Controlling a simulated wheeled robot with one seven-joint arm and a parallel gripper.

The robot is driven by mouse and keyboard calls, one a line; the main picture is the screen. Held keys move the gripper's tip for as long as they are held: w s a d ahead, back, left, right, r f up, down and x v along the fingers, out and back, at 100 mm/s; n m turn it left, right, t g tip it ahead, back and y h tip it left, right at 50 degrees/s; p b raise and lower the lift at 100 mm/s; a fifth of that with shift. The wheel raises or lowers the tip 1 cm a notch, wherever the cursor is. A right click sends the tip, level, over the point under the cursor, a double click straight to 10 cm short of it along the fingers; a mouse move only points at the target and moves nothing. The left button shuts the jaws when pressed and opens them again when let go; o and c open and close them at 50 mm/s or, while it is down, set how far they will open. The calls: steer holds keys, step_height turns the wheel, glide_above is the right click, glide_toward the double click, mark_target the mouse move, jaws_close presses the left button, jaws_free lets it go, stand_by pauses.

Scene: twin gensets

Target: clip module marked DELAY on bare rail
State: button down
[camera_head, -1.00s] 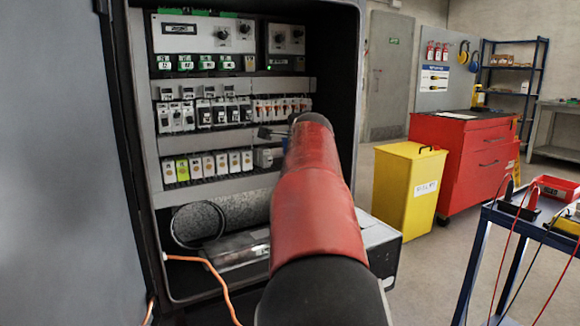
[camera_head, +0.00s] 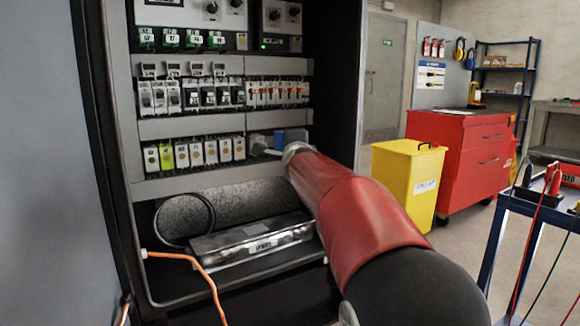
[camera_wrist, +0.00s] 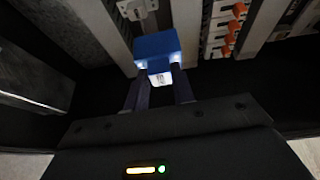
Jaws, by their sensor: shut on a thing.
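A blue module with a white lower part (camera_wrist: 157,50) sits between the fingertips of my gripper (camera_wrist: 160,80) in the wrist view. The gripper is shut on it. Its marking cannot be read, so I cannot tell whether it says DELAY. In the head view a blue patch (camera_head: 280,139) shows at the right end of the lowest module row, just beyond my wrist; the gripper there is mostly hidden by my arm. A pale grey device (camera_wrist: 137,8) lies just beyond the module in the wrist view. The rail behind is largely hidden, and I cannot tell whether the module touches it.
The lowest row holds several white modules (camera_head: 210,151) and one yellow-green (camera_head: 182,155). Modules with orange parts (camera_head: 277,93) stand in the row above. A wire duct (camera_head: 190,123) runs between rows. A grey box (camera_head: 252,241) lies on the cabinet floor; an orange cable (camera_head: 205,275) hangs in front.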

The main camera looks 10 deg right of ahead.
mark_target(275, 150)
steer(key=shift+w+a+f+p, duration=0.4)
steer(key=shift+w+p, duration=0.35)
steer(key=shift+w, duration=0.6)
steer(key=shift+w+a+f+p, duration=0.35)
steer(key=shift+w+a+p, duration=0.3)
steer(key=shift+w, duration=0.75)
steer(key=shift+w+a+f+p, duration=0.35)
steer(key=shift+w+p, duration=0.5)
steer(key=shift+w, duration=0.5)
steer(key=shift+s, duration=0.2)
steer(key=shift+w+a+p, duration=0.2)
steer(key=shift+w+p, duration=0.25)
steer(key=shift+w, duration=0.1)
steer(key=c, duration=1.1)
jaws_free()
